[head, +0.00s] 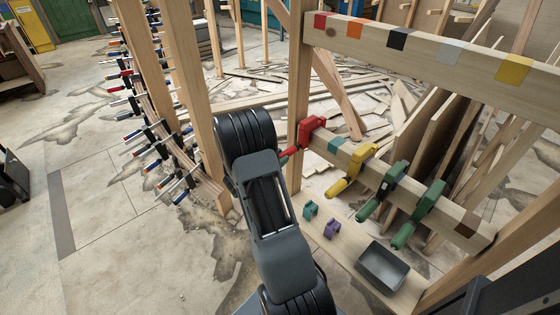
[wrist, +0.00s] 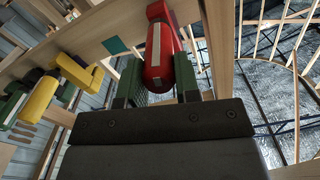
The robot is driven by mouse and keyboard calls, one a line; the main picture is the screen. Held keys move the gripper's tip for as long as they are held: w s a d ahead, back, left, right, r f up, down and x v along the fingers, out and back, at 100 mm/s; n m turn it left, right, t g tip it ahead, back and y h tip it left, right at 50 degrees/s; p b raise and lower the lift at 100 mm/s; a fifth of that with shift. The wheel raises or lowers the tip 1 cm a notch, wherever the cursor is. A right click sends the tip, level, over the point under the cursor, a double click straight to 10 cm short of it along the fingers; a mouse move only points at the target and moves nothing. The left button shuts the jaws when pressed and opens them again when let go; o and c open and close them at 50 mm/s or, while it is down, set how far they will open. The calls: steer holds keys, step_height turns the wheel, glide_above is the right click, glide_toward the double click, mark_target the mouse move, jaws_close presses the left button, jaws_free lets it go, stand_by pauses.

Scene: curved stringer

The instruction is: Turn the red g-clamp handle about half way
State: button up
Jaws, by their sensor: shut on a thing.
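The red g-clamp (head: 311,127) is fixed on the lower wooden rail (head: 400,186), close to the upright post. In the wrist view the red handle (wrist: 160,66), with a pale stripe, sits between the green finger pads of my gripper (wrist: 159,84). The gripper is shut on this handle. In the head view my arm comes up from the bottom and hides most of the handle; a green finger (head: 288,155) shows just left of the clamp.
A yellow clamp (head: 358,162) and green clamps (head: 388,184) hang farther right on the rail. Below, a plank holds small teal (head: 310,210) and purple (head: 332,228) pieces and a grey tray (head: 382,268). A post (head: 299,80) stands beside the red clamp. Open floor lies left.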

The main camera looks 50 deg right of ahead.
steer(key=m+b, duration=0.4)
steer(key=shift+f+m+b, duration=0.3)
steer(key=m+b, duration=0.3)
steer(key=b, duration=0.1)
steer(key=shift+s+m, duration=0.1)
steer(key=shift+m, duration=0.3)
steer(key=m+b, duration=0.4)
steer(key=b, duration=0.2)
steer(key=shift+f+m, duration=0.1)
steer(key=shift+m, duration=0.3)
steer(key=shift+m+b, duration=1)
steer(key=shift+b, duration=0.35)
steer(key=shift+r, duration=0.25)
steer(key=o, duration=0.9)
steer(key=shift+o, duration=0.2)
